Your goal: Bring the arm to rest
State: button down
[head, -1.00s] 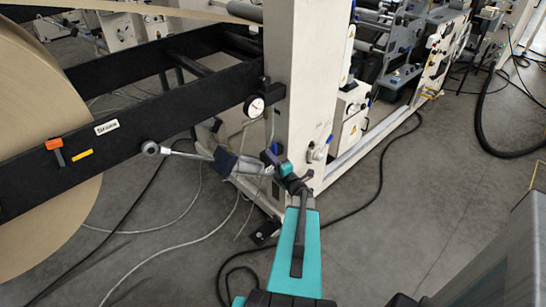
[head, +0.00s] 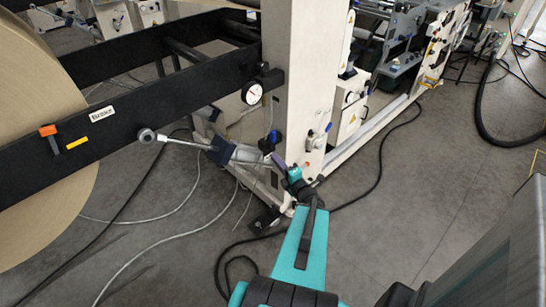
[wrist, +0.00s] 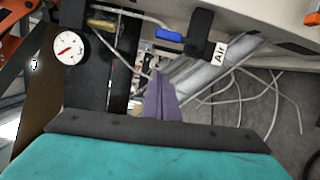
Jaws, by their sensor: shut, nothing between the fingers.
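My arm reaches up from the bottom of the head view, with teal links and dark joints. My gripper (head: 279,160) is at its far end, in front of the lower part of the pale machine column (head: 287,90). In the wrist view its purple fingers (wrist: 161,98) are together, with nothing between them. The fingers point toward the grey cylinder and cables by the column. I cannot tell the exact gap to them.
A large kraft roll (head: 35,120) and its black arm (head: 150,98) stand at the left. A dial gauge (head: 252,93) is on the column, and it also shows in the wrist view (wrist: 70,46). A blue-handled valve (wrist: 168,35) is close by. Cables (head: 150,250) lie on the floor. Open floor (head: 420,190) is at the right.

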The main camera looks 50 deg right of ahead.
jog(key=shift+s+a, duration=0.15)
jog(key=shift+s, duration=0.25)
